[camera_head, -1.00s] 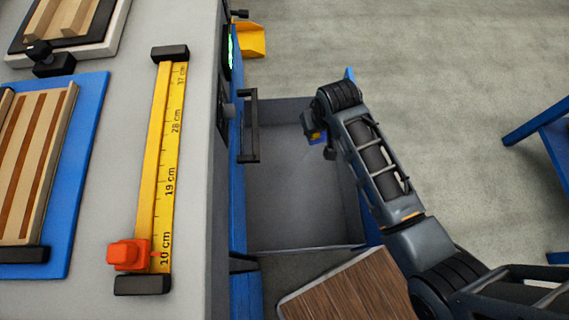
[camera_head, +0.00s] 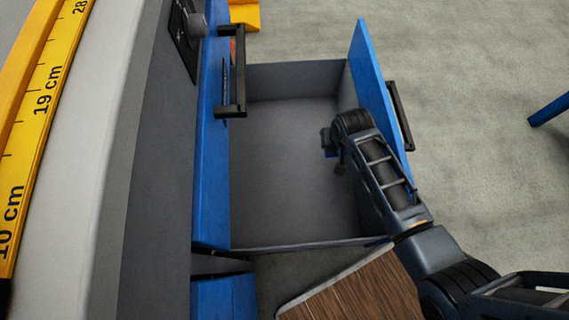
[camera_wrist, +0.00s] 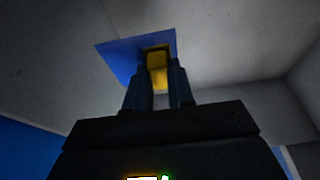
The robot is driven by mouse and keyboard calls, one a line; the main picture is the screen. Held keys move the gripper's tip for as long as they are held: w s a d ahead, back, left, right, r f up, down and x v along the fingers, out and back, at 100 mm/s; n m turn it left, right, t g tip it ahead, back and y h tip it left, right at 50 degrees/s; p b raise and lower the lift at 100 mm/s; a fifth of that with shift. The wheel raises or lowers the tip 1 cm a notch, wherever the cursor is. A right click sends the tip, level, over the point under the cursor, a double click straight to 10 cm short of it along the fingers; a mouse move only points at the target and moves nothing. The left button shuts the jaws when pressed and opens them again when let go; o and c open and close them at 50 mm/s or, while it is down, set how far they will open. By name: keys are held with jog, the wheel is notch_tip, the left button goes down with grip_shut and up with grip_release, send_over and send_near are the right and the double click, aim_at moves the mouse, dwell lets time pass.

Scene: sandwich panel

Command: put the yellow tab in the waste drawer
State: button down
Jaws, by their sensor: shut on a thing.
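The waste drawer (camera_head: 285,190) is pulled open, with grey inner walls and a blue front on the right in the head view. It looks empty. My gripper (camera_head: 330,153) is over the drawer's right part, inside its outline as seen from above. In the wrist view, my gripper (camera_wrist: 157,80) is shut on the yellow tab (camera_wrist: 158,76). A flat blue piece (camera_wrist: 125,58) shows beside the tab; I cannot tell whether it is joined to it. The tab is hidden in the head view. The tab's height above the drawer floor is unclear.
A blue cabinet front with a black handle (camera_head: 238,75) stands left of the drawer. A wood-topped surface (camera_head: 355,290) is below the drawer in the head view. A yellow bin (camera_head: 244,14) is at the top. The worktop with a yellow ruler (camera_head: 40,110) is at left.

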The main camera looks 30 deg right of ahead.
jog(key=b, duration=0.5)
send_over(292, 164)
jog(key=s, duration=0.1)
jog(key=f, duration=0.7)
jog(key=shift+a+f, duration=0.1)
jog(key=shift+a, duration=0.1)
jog(key=shift+f+b, duration=1.15)
jog(key=shift+f, duration=0.8)
jog(key=shift+f, duration=0.2)
jog(key=c, duration=1)
grip_release()
jog(key=shift+r, duration=0.1)
jog(key=p+v, duration=0.6)
jog(key=v, duration=0.6)
jog(key=shift+r, duration=0.15)
